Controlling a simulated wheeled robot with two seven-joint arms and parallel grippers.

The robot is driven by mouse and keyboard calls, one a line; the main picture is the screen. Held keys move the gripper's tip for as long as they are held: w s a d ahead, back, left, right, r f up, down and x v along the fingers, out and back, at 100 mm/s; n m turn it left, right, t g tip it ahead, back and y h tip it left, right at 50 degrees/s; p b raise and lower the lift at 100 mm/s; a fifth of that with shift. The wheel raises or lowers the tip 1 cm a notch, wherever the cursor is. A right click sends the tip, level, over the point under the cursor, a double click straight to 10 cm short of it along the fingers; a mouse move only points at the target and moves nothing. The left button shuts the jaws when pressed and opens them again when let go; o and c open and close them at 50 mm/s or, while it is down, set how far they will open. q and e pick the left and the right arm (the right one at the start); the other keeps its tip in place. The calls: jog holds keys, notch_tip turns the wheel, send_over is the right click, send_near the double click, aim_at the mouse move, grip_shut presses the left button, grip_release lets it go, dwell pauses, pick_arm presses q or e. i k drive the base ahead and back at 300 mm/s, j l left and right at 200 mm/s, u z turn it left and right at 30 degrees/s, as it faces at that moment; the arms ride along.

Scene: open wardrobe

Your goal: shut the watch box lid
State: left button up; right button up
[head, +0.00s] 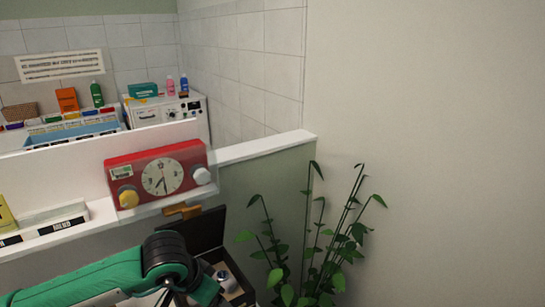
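The watch box (238,276) is a dark box at the bottom of the head view, partly hidden behind my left arm. Its dark lid (203,231) stands raised at the back, so the box is open. Light and silvery contents show inside it. My green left arm (85,284) comes in from the lower left, and its black wrist joint overlaps the box's left side. The fingers of my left gripper cannot be made out, nor whether they touch the box. My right gripper is out of view.
A red clock radio (160,175) stands on the white ledge behind the lid. A small orange-brown piece (182,211) shows just above the lid. A leafy plant (318,245) rises close to the right of the box. A bare wall fills the far right.

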aim_at(203, 232)
jog(key=k+l, duration=0.2)
jog(key=k, duration=0.35)
jog(key=k+l, duration=0.25)
jog(key=k, duration=0.25)
